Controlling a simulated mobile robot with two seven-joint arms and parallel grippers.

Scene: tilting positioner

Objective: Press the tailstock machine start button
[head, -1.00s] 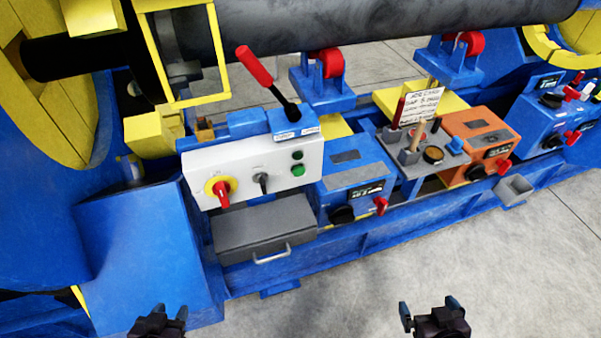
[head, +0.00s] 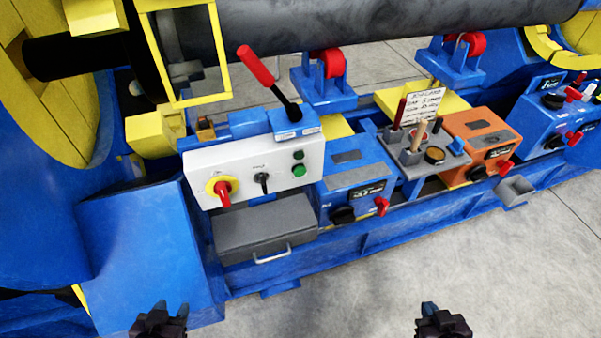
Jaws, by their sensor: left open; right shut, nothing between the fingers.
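A white control panel (head: 230,172) on the blue machine carries a green push button (head: 299,171) at its right side, with a darker button (head: 298,155) above it. The same panel has a red rotary switch on a yellow disc (head: 221,189) and a black selector (head: 262,181). The panel's lettering is too small to read, so I cannot tell which button is the tailstock's start. My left gripper (head: 171,309) is open and empty at the bottom left. My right gripper (head: 430,309) is shut and empty at the bottom right. Both are apart from the panel.
A red-handled lever (head: 268,75) rises above the panel. A grey drawer box (head: 265,228) sits below it. To the right are a blue box (head: 355,178), a grey tool tray (head: 425,165), an orange box (head: 485,145) and another blue box (head: 548,110). Floor at lower right is clear.

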